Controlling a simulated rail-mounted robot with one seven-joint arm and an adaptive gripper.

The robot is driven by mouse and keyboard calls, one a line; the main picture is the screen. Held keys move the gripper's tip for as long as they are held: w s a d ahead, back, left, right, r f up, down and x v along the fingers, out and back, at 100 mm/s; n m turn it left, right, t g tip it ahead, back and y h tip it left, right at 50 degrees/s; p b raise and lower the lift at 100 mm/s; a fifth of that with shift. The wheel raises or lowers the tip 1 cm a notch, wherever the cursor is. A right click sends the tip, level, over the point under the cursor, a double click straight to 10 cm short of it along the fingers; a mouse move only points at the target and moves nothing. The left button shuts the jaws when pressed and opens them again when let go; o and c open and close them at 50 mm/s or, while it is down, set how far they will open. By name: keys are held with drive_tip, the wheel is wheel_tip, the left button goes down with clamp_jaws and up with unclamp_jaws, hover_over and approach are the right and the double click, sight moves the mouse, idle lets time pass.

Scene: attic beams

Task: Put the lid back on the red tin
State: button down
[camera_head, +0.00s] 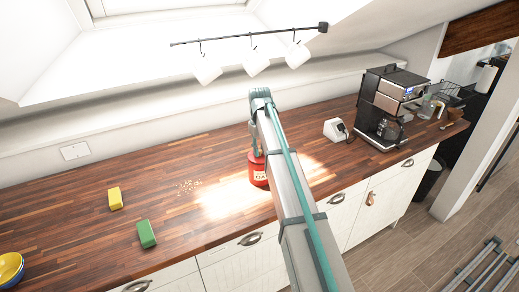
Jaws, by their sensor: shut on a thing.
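The red tin (257,174), with part of a pale label showing, stands on the wooden counter near its front edge, in a bright patch of light. My arm passes in front of it and hides its right side. My gripper (255,150) points down at the top of the tin, partly hidden by my arm, and is shut on the lid. The lid itself is too small and covered to make out clearly, and I cannot tell whether it touches the tin's rim.
A yellow sponge (115,198), a green sponge (146,234) and scattered crumbs (188,185) lie left of the tin. A white device (336,130) and a coffee machine (391,106) stand right. White mugs (256,61) hang from a rail above.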

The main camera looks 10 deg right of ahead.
idle(0.4)
drive_tip(key=shift+c, duration=2.3)
unclamp_jaws()
drive_tip(key=shift+r, duration=0.1)
drive_tip(key=shift+r+p, duration=1.95)
drive_tip(key=shift+r, duration=1.45)
drive_tip(key=shift+c, duration=0.2)
clamp_jaws()
drive_tip(key=shift+f, duration=0.45)
